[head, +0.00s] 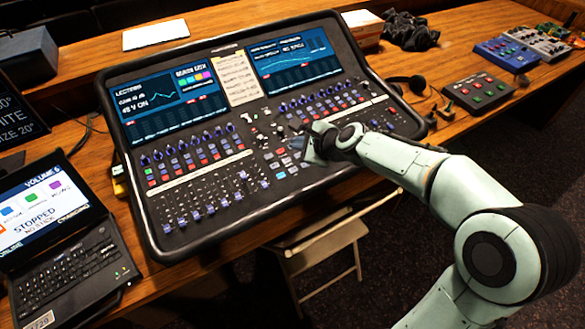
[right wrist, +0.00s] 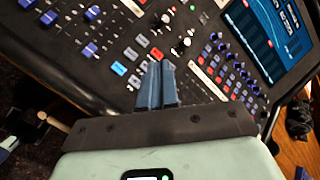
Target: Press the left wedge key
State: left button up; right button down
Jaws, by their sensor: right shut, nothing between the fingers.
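The mixing desk (head: 140,215) fills the middle of the head view. A small group of keys, among them a blue key (right wrist: 118,68), pale keys (right wrist: 130,54) and a red key (right wrist: 157,53), sits by my right fingertips; I cannot tell which is the left wedge key. My right gripper (head: 299,147) is over the middle of the desk. In the right wrist view, its two blue-grey fingers (right wrist: 160,68) are together and empty, close to the red key. I cannot tell whether they touch the panel. My left gripper is not in view.
Faders (head: 195,205) lie left of the keys and rows of knobs (head: 315,103) behind. An open laptop (head: 70,270) stands at left. A small box with buttons (head: 478,92) and headphones (head: 410,85) lie at right. A folding chair (head: 318,248) stands below the desk's front edge.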

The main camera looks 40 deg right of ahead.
jog(key=b, duration=0.8)
send_over(293, 170)
jog(key=s, duration=0.2)
notch_tip(293, 170, down, 8)
jog(key=shift+w, duration=0.15)
jog(key=shift+w+f, duration=0.15)
jog(key=shift+f, duration=0.2)
dwell(0.9)
jog(key=shift+f+b, duration=0.45)
jog(key=shift+b, duration=0.15)
jog(key=shift+f+b, duration=0.3)
jog(key=shift+f, duration=0.05)
jog(key=shift+r, duration=0.1)
dwell(0.5)
jog(key=shift+r+p, duration=0.7)
jog(key=shift+p, duration=0.2)
